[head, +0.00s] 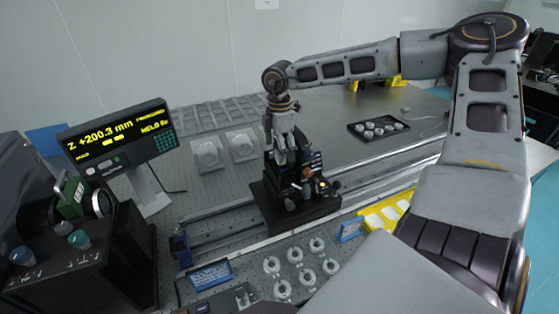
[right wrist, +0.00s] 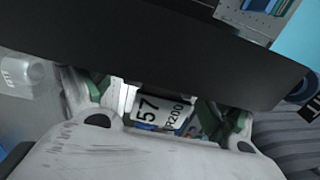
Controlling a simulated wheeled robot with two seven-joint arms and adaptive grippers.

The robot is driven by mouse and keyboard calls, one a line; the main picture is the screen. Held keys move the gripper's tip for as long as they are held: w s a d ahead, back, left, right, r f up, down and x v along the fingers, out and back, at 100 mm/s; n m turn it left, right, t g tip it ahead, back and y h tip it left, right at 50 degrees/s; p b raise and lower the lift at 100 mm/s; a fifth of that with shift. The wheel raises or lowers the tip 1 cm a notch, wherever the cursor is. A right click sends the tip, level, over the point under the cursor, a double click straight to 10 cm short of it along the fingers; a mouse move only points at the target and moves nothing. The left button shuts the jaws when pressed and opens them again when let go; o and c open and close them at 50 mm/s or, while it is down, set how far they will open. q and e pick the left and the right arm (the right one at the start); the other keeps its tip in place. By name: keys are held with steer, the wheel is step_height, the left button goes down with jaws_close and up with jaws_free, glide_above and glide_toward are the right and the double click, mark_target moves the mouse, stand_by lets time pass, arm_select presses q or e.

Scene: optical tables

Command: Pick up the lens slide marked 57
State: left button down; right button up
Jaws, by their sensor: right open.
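The lens slide marked 57 (right wrist: 165,112) shows in the right wrist view as a white label with "57" and "R200". It lies between the two fingers of my right gripper (right wrist: 165,103), which have green inner faces. The fingers stand apart on either side of it, and I cannot tell whether either touches it. In the head view my right gripper (head: 283,153) points down at the black instrument (head: 298,207) on the rail. The slide cannot be made out there. My left gripper is not in view.
A dark bar crosses the right wrist view close above the slide. Several ring-shaped mounts (head: 295,255) stand in front of the rail. A black tray (head: 357,132) with round pieces lies at the back right. A digital readout (head: 117,137) and dark control box (head: 75,262) stand at left.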

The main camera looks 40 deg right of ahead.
steer(key=c, duration=1.2)
steer(key=shift+r, duration=0.1)
steer(key=shift+r+b, duration=0.65)
steer(key=shift+r, duration=4.3)
steer(key=shift+r, duration=0.15)
